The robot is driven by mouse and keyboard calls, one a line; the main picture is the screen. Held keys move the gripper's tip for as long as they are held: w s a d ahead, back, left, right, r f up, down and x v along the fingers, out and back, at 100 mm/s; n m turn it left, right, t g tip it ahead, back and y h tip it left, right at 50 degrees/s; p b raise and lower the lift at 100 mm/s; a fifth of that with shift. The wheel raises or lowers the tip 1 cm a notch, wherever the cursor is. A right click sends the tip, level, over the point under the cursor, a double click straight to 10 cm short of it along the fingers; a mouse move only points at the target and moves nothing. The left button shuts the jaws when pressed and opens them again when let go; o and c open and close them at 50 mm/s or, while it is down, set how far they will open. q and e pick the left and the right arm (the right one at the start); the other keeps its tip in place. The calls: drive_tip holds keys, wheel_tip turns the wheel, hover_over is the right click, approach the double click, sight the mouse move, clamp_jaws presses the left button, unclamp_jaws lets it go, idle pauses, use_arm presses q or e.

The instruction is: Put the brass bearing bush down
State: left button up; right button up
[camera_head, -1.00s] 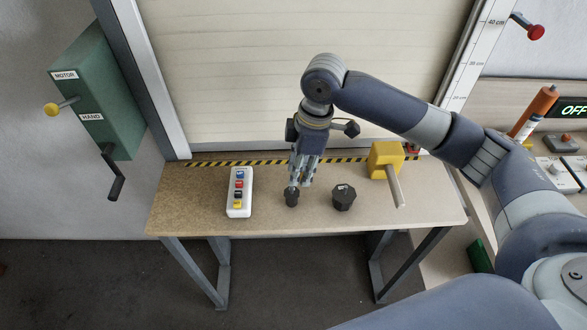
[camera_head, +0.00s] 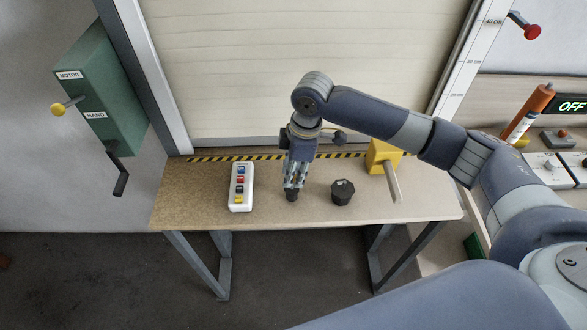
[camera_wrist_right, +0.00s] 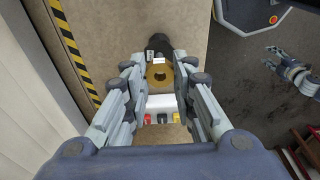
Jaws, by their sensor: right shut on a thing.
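In the head view, my right gripper (camera_head: 293,186) points down over the workbench (camera_head: 420,207), between the white button box (camera_head: 240,187) and a black knob (camera_head: 342,192). Only a dark piece shows below its fingertips there. I cannot tell whether the bush touches the bench top. My left gripper (camera_wrist_right: 292,72) shows small at the right of the wrist view; its opening is unclear.
A yellow block (camera_head: 382,154) with a grey rod stands right of the knob. A striped strip (camera_head: 222,158) runs along the bench's back edge, before the shutter (camera_head: 300,60). The bench front is clear between box and knob.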

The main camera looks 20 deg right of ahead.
drive_tip(key=shift+f, duration=0.35)
drive_tip(key=o, duration=1)
drive_tip(key=shift+c, duration=0.2)
drive_tip(key=shift+r, duration=0.1)
wheel_tip(320, 180, up, 13)
drive_tip(key=d+b, duration=0.1)
drive_tip(key=b, duration=0.2)
drive_tip(key=shift+s+d, duration=0.2)
drive_tip(key=shift+d, duration=0.15)
